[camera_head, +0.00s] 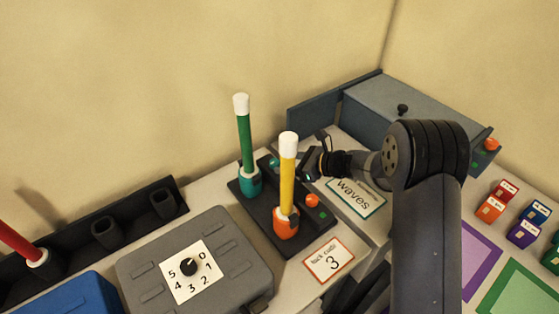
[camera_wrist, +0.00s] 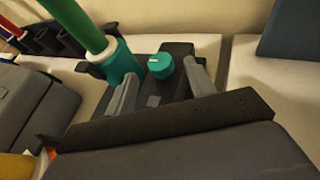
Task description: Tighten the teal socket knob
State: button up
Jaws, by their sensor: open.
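The teal knob (camera_wrist: 160,66) shows in the wrist view as a faceted cap with a pale mark, just beyond and between my fingertips. In the head view the teal knob (camera_head: 273,162) is small, beside the teal socket (camera_head: 250,184). A green rod (camera_head: 244,142) with a white tip stands upright in that socket. My gripper (camera_head: 304,168) is open and empty, to the right of the teal knob, with its fingers either side of the knob's line. I cannot tell whether they touch it. The yellow rod hides part of the gap in the head view.
A yellow rod (camera_head: 287,170) stands in an orange socket (camera_head: 286,222) on the same dark base, with an orange knob (camera_head: 311,200) beside it. A grey case with a dial (camera_head: 188,267) lies left. A grey box (camera_head: 410,105) stands behind right. Signs sit nearby.

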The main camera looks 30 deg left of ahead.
aim_at(279, 163)
jog(key=shift+x, duration=1.55)
jog(key=c, duration=1)
jog(key=shift+o, duration=0.2)
